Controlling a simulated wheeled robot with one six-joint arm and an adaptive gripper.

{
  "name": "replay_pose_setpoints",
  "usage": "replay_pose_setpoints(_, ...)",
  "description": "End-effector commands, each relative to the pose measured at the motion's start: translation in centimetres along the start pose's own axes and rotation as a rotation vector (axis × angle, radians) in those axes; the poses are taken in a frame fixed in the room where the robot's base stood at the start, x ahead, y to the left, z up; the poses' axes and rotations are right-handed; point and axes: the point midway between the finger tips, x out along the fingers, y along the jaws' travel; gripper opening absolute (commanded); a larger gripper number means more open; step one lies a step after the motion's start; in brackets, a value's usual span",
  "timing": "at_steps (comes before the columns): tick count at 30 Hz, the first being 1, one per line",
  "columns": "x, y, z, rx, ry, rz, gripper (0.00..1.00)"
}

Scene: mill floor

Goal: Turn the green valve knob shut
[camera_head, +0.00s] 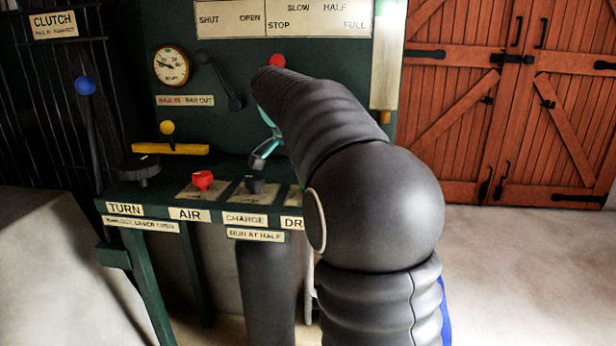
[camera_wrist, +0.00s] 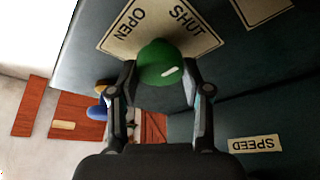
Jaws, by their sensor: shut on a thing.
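The green valve knob (camera_wrist: 160,64) is round with a pale mark on its face. It sits in front of a cream plate (camera_wrist: 116,40) lettered OPEN and SHUT in the wrist view. My gripper (camera_wrist: 160,80) is shut on the knob, one finger on each side. The pale mark is tilted and lies towards the SHUT side of the knob. In the head view my arm hides the green knob, and only a part of my gripper (camera_head: 266,150) shows beside the arm.
A red knob (camera_head: 203,180) and a black knob (camera_head: 254,184) stand on the console's shelf. A blue-topped lever (camera_head: 86,86), a gauge (camera_head: 171,66) and a yellow bar (camera_head: 170,149) are at left. Open floor (camera_head: 530,260) lies at right before wooden doors (camera_head: 530,90).

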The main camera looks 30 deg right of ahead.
Motion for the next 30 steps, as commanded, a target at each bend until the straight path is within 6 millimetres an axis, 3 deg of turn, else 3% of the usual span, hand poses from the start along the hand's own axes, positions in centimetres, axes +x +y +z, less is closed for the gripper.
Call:
replay_pose_setpoints(14,0.06,-0.2,0.26,0.014,-0.005,0.003,0.14)
replay_pose_setpoints(15,0.06,-0.2,0.26,0.014,-0.005,0.003,0.51)
replay_pose_setpoints(18,0.06,-0.17,0.21,0.014,-0.005,0.003,0.74)
replay_pose_setpoints(30,-0.4,0.0,-0.15,0.018,-0.001,0.006,0.74)
